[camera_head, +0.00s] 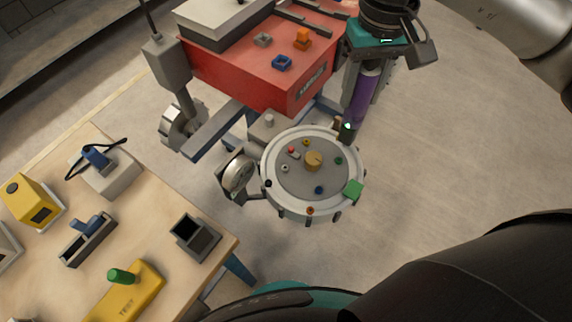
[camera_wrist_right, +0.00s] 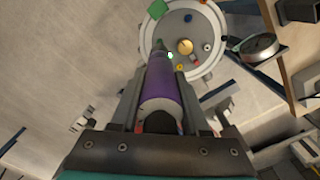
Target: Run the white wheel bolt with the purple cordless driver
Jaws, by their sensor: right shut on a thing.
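The round pale wheel (camera_head: 270,150) carries several coloured bolts around a tan hub (camera_head: 313,160). A small pale bolt (camera_head: 285,168), which looks like the white one, sits left of the hub. My right gripper (camera_head: 366,88) is shut on the purple cordless driver (camera_head: 361,101), whose nose points down to the wheel's upper right rim. In the right wrist view, the purple driver (camera_wrist_right: 168,88) lies between the fingers and its tip overlaps the wheel (camera_wrist_right: 214,22). A green light shows near its nose. I cannot tell whether the tip touches anything. My left gripper is out of view.
A red cart body (camera_head: 235,62) stands behind the wheel. A round dial (camera_head: 238,174) sits at the wheel's left. A green block (camera_head: 353,189) is on its right rim. The wooden table (camera_head: 150,230) at left holds a yellow TEST block (camera_head: 128,293) and a dark open box (camera_head: 195,238).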

